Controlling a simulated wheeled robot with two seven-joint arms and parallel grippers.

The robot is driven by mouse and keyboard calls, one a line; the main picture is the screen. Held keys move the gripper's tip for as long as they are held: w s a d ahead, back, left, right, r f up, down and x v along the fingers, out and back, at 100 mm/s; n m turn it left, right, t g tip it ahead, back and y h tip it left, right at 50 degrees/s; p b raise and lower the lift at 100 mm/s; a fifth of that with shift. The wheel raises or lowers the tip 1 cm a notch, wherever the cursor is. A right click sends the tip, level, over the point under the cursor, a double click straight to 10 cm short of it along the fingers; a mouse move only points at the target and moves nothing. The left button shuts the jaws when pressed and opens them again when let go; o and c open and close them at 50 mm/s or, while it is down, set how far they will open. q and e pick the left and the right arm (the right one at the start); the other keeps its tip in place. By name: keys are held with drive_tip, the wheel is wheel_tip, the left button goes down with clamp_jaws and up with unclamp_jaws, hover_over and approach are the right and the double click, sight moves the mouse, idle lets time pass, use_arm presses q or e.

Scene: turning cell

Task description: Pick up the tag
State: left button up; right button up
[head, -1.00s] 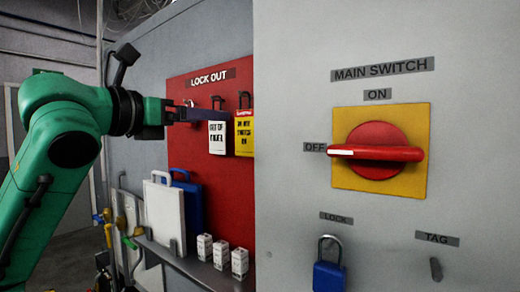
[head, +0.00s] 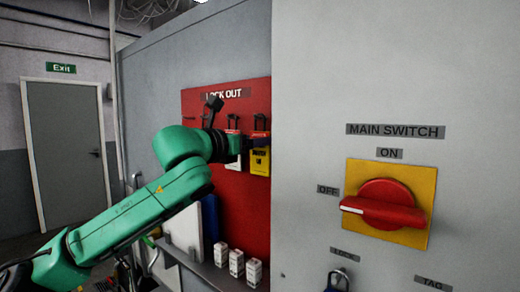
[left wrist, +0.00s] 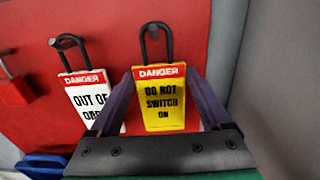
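The yellow tag (head: 260,161) with a red DANGER band and "DO NOT SWITCH ON" hangs by its dark loop on the red lock-out board (head: 197,98). It also shows in the left wrist view (left wrist: 161,105), lying between the two fingers of my left gripper (left wrist: 162,85). The fingers are apart, one on each side of the tag; I cannot tell whether either touches it. In the head view my left gripper (head: 252,142) is at the upper part of the tag. My right gripper is not in view.
A white "OUT OF" tag (left wrist: 92,100) hangs close to the left of the yellow one. A red padlock (left wrist: 15,90) hangs further left. The grey cabinet with the main switch (head: 385,207) stands to the right. Small white boxes (head: 236,263) stand on the shelf below.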

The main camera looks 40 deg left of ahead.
use_arm(q)
drive_tip(key=c, duration=0.7)
drive_tip(key=shift+c, duration=0.2)
drive_tip(key=shift+r, duration=0.15)
drive_tip(key=shift+r, duration=0.25)
drive_tip(key=s+b, duration=0.8)
drive_tip(key=s, duration=1)
drive_tip(key=shift+d+r+b, duration=0.15)
drive_tip(key=shift+r+b, duration=0.25)
